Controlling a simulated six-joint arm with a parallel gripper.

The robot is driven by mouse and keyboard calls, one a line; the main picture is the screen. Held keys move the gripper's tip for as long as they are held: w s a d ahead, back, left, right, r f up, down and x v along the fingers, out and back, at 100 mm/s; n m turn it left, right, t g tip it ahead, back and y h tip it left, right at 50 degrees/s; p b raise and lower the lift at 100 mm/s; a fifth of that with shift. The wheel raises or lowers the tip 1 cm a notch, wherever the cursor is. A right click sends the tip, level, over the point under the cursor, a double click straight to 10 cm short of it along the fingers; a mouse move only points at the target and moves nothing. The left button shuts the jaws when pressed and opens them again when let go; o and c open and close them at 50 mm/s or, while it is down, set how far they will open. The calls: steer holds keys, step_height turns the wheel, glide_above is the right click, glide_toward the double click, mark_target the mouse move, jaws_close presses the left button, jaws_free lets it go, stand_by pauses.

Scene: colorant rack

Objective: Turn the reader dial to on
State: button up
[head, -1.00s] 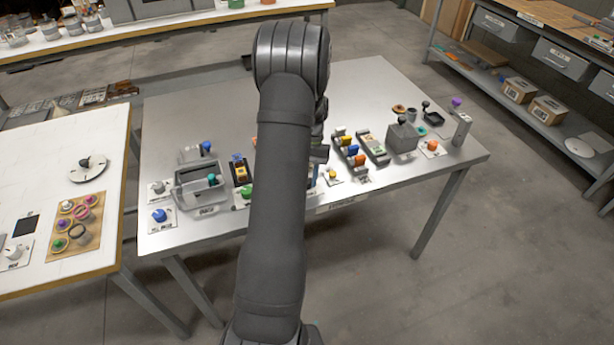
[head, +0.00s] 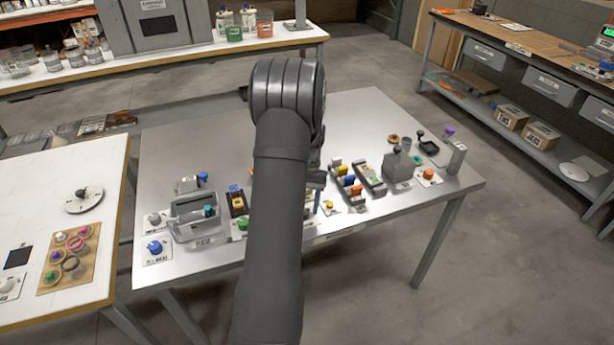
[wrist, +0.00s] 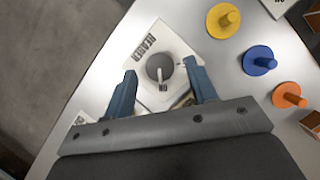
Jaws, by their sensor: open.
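The reader dial (wrist: 158,67) is a round grey knob on a white plate (wrist: 150,40) in the wrist view. The plate carries the word READER at its upper left and ON below the knob. A small pale mark shows on the knob's lower part, towards ON, but it is too small to read its setting surely. My gripper (wrist: 160,68) is open, with one blue finger on each side of the knob. Gaps show between fingers and knob; I cannot tell how far down the fingertips reach.
Yellow (wrist: 223,20), blue (wrist: 259,60) and orange (wrist: 290,95) pegs on round bases stand right of the dial. The table edge is close at left, with floor beyond. In the head view, a grey tray (head: 183,231) and a grey box (head: 397,168) stand on the metal table (head: 345,115).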

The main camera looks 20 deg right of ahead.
steer(key=v, duration=1.6)
steer(key=shift+s, duration=0.15)
steer(key=x, duration=1.7)
steer(key=shift+a+f, duration=0.1)
steer(key=shift+f, duration=0.1)
